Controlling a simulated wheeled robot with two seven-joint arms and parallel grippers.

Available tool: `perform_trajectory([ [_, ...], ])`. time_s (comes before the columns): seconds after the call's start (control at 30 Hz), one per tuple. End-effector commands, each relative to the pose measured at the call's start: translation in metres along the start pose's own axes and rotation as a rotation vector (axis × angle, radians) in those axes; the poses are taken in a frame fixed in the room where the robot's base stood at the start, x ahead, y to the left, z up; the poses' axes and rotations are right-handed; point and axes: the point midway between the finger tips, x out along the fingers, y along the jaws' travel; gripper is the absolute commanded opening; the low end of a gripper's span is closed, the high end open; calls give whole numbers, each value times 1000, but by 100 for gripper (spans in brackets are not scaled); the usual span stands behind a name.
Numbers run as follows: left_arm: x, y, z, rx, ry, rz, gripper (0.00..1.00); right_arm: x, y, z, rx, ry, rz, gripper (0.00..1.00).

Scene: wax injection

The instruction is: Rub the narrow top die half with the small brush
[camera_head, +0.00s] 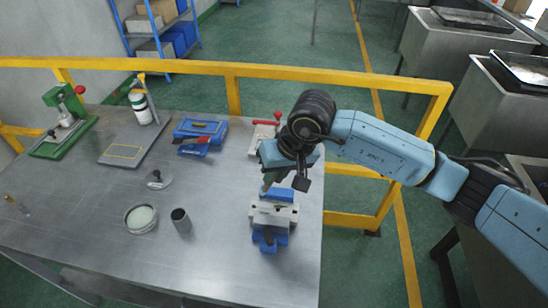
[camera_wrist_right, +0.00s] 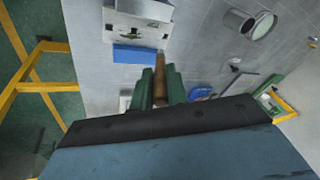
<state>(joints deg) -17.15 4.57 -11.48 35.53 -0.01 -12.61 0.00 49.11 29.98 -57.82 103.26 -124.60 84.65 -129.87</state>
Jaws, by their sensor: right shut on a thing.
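My right gripper (camera_head: 270,180) hangs over the right part of the table, just behind a blue vise (camera_head: 268,236) with grey metal jaws (camera_head: 275,213). In the right wrist view its two green fingers (camera_wrist_right: 160,88) are shut on a brown, rod-like handle, which I take for the small brush (camera_wrist_right: 160,70). The brush points toward the vise; I cannot tell whether its tip touches anything. The vise's grey top (camera_wrist_right: 138,27) and a blue part (camera_wrist_right: 134,54) show beyond the fingers. I cannot clearly make out the narrow top die half. My left gripper is not in view.
A round dish (camera_head: 141,218) and a grey cup (camera_head: 181,220) stand left of the vise. A yellow rail (camera_head: 300,74) runs behind the table.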

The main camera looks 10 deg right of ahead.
Motion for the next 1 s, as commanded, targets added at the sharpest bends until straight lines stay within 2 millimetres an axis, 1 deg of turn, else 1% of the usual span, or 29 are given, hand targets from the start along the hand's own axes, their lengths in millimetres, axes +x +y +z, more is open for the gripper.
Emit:
perform_trajectory([
  [0.03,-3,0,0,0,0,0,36,-6,-1,-2,0,1,1,0],
  [0.2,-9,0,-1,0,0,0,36,-21,-3,-5,3,1,2,0],
  [0.43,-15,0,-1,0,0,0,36,-37,-6,-8,6,2,2,0],
  [1.0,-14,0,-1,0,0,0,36,-39,-6,-8,7,1,2,0],
])
